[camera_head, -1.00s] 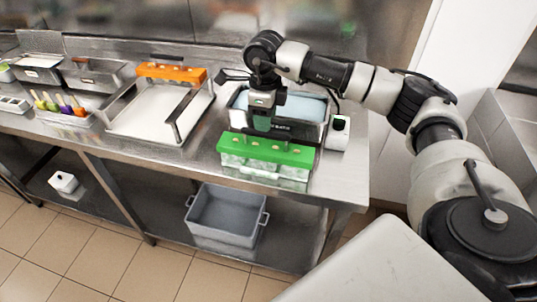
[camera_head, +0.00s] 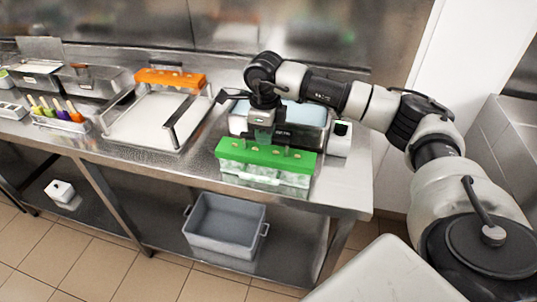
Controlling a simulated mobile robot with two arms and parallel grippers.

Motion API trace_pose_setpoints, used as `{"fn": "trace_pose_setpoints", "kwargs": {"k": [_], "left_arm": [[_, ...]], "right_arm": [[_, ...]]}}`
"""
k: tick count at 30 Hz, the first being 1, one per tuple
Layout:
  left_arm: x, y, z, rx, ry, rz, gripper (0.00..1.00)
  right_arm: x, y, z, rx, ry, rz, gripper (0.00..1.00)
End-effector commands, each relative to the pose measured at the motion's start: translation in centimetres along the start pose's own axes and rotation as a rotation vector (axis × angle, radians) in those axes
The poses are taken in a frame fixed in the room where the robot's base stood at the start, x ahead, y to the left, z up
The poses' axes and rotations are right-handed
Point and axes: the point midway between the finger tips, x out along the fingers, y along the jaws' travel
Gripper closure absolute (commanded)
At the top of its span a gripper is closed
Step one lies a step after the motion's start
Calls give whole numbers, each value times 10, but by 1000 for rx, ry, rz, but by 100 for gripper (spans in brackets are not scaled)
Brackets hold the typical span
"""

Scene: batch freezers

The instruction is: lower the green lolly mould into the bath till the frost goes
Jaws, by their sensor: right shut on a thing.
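The green lolly mould (camera_head: 266,154) has a bright green top and pale, frosted lower cups. My right gripper (camera_head: 263,140) is shut on it from above, near the middle of its top. The mould is level and in front of the bath, not in it; I cannot tell its exact height over the bench. The bath (camera_head: 302,116) is a metal tub with pale bluish liquid, partly hidden behind the mould and my gripper. My left gripper is not in view.
A white control box (camera_head: 340,138) stands at the bath's right. To the left, an orange mould (camera_head: 171,78) rests on a rack over a white tray (camera_head: 145,121). Coloured lolly handles (camera_head: 56,112) stand further left. A grey crate (camera_head: 225,226) sits on the lower shelf.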

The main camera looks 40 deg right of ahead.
Motion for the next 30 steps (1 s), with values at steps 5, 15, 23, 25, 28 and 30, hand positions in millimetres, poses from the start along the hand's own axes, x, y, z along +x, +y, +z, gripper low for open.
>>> {"fn": "trace_pose_setpoints", "kwargs": {"k": [5, 15, 23, 25, 28, 30], "left_arm": [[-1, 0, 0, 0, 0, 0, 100], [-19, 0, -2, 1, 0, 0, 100], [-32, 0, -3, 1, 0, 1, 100], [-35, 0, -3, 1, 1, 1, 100], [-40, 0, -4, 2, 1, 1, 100], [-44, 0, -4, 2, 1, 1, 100]], "right_arm": [[-1, 0, 0, 0, -1, 0, 100], [-29, 0, 0, 0, -2, -1, 100], [-50, 0, 1, 0, -3, -1, 100], [-56, 0, 0, 0, -3, -1, 100], [-64, 0, 0, 0, -3, -1, 100], [-69, 0, 1, 0, -3, -1, 100]]}}
